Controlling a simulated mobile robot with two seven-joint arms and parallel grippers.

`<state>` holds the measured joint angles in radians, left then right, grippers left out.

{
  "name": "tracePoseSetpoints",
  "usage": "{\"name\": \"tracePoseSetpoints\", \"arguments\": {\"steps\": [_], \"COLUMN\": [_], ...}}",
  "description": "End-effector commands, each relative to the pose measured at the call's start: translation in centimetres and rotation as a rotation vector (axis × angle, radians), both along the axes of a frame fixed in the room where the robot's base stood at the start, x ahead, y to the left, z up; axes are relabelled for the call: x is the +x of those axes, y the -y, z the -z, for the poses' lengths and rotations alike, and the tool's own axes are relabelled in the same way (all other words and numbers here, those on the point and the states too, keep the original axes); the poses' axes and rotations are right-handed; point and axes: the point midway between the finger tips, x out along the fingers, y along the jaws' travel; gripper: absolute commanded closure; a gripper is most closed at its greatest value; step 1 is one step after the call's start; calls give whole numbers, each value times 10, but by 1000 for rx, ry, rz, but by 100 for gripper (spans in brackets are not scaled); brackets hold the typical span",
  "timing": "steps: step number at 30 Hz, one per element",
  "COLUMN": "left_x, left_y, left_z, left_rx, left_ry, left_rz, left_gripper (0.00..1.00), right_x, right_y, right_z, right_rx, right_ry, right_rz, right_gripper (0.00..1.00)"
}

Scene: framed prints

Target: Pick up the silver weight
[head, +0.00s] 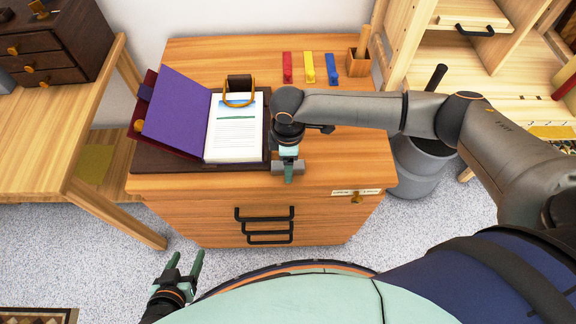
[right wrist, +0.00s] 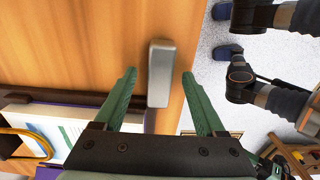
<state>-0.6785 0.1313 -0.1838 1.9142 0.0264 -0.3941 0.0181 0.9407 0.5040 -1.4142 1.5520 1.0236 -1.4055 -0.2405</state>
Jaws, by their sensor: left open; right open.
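The silver weight, a small grey block, lies near the front edge of the wooden cabinet top. In the head view the weight (head: 299,168) is partly covered by my right gripper (head: 288,172). In the right wrist view the weight (right wrist: 160,72) shows between the two green fingers of the right gripper (right wrist: 160,80), which are open with a gap on each side. My left gripper (head: 186,262) is open and empty in front of the cabinet, over the floor.
An open purple-covered binder (head: 180,110) with a clipped white page lies left of the weight. Red (head: 287,67), yellow (head: 309,68) and blue (head: 331,69) items lie at the back, beside a wooden pen holder (head: 358,64). A grey bin (head: 420,165) stands right of the cabinet (head: 335,215).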

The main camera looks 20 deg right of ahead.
Motion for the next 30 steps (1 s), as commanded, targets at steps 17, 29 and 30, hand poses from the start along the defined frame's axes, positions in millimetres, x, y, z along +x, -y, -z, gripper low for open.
{"name": "tracePoseSetpoints", "arguments": {"steps": [17,29,30], "left_x": [0,0,0], "left_y": [0,0,0], "left_z": [0,0,0], "left_rx": [0,0,0], "left_ry": [-1,-1,-1], "left_rz": [0,0,0], "left_gripper": [38,38,38], "right_x": [0,0,0], "right_y": [0,0,0], "right_z": [0,0,0], "right_rx": [0,0,0], "right_ry": [0,0,0], "right_rz": [-1,-1,-1], "right_gripper": [71,100,100]}}
